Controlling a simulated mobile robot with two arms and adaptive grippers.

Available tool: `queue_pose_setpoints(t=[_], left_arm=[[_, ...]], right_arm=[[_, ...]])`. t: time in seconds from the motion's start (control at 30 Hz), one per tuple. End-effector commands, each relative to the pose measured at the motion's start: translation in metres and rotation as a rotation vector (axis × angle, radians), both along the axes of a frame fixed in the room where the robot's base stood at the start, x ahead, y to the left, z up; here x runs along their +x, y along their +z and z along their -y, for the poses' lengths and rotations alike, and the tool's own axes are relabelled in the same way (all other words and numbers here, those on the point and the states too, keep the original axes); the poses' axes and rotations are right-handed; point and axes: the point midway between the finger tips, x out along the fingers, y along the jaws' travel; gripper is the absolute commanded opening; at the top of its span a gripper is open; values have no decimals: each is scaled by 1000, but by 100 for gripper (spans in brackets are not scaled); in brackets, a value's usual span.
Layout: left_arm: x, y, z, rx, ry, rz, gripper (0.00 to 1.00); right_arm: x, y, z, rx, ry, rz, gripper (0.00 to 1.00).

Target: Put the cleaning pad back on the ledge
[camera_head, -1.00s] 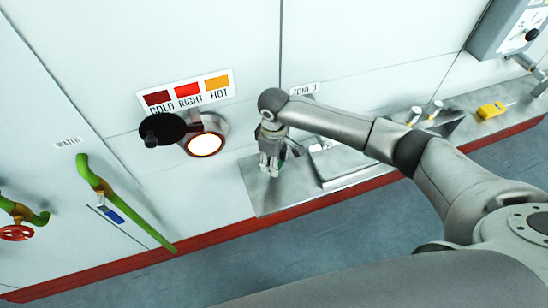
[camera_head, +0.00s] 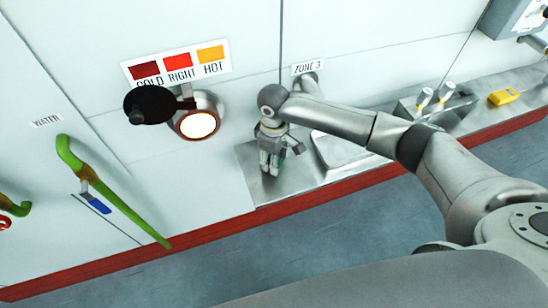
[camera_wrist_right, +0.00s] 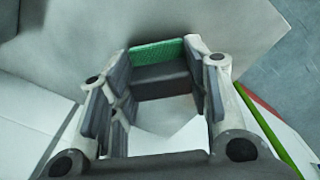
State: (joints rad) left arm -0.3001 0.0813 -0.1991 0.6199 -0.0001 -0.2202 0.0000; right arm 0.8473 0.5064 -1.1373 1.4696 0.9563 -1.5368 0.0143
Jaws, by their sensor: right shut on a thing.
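The cleaning pad (camera_wrist_right: 160,72), a dark grey block with a green face, is between the fingers of my right gripper (camera_wrist_right: 155,95) in the right wrist view. The right gripper (camera_head: 269,166) is shut on it and points down over the left end of the metal ledge (camera_head: 248,184) in the head view. Only a sliver of green shows beside the fingers there. The ledge (camera_wrist_right: 85,45) also shows behind the pad in the wrist view. I cannot tell whether the pad touches it. My left gripper is not in view.
A shallow metal tray (camera_head: 338,150) lies to the right of the gripper, and a holder with white-topped handles (camera_head: 435,103) stands farther along. A yellow object (camera_head: 504,96) sits beyond.

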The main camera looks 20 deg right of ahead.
Motion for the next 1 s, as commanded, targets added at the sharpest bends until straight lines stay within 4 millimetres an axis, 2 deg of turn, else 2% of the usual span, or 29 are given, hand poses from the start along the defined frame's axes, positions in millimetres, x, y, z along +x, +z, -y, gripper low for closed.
queue_pose_setpoints(t=[0.37,0.87,0.9,1.0], left_arm=[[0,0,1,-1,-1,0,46],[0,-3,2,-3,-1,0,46],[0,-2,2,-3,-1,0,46],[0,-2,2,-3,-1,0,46]], right_arm=[[0,0,0,0,0,0,25],[0,-10,0,0,-1,0,25],[0,-10,0,0,-1,0,47],[0,-10,0,0,0,0,60]])
